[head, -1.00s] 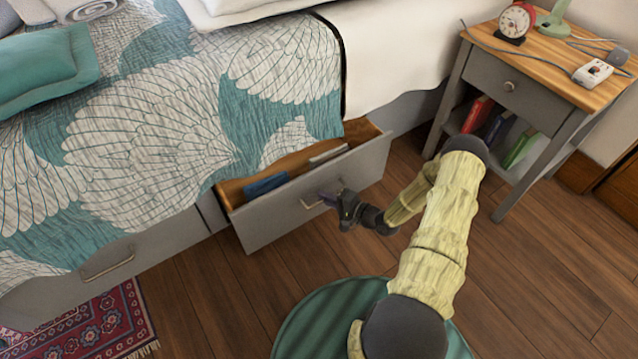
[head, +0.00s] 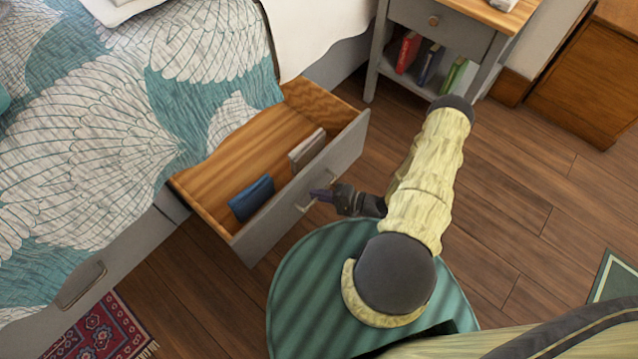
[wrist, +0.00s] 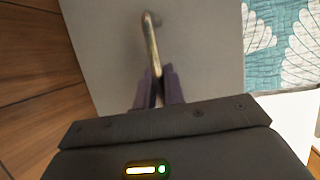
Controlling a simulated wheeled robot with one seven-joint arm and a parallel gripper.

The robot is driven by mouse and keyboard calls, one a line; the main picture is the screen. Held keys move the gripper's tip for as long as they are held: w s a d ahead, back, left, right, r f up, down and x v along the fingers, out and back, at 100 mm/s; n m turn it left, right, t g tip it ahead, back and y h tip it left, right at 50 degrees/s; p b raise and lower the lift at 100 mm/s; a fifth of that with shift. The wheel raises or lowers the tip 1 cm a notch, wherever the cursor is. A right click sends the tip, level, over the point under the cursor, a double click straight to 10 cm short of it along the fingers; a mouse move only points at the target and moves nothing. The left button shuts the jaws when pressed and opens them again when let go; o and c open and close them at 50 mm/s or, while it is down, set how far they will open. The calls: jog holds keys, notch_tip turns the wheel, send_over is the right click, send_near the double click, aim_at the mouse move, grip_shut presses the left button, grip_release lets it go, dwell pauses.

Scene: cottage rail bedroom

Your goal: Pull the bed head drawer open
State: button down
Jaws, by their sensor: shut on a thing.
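The bed head drawer (head: 338,158) is a grey-fronted wooden drawer under the bed. It stands well out from the bed frame, with its wooden inside showing. A blue folded item (head: 252,198) and a beige one (head: 307,150) stand inside near its front. My gripper (head: 322,196) is at the drawer's front face, shut on the metal bar handle (head: 303,207). In the wrist view the handle (wrist: 151,40) runs down between the two dark fingers (wrist: 158,88) against the grey front.
A grey nightstand (head: 440,45) with books on its shelf stands right of the drawer. Another drawer (head: 80,285) in the bed base is closed at left.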

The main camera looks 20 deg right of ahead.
jog(key=shift+s, duration=0.5)
jog(key=shift+f, duration=0.1)
jog(key=c, duration=1.5)
grip_release()
jog(key=shift+w+d, duration=0.1)
jog(key=p+v, duration=0.4)
jog(key=v, duration=1.3)
jog(key=shift+s+p, duration=0.25)
jog(key=shift+p, duration=0.15)
jog(key=shift+w+d, duration=0.15)
jog(key=shift+d, duration=0.05)
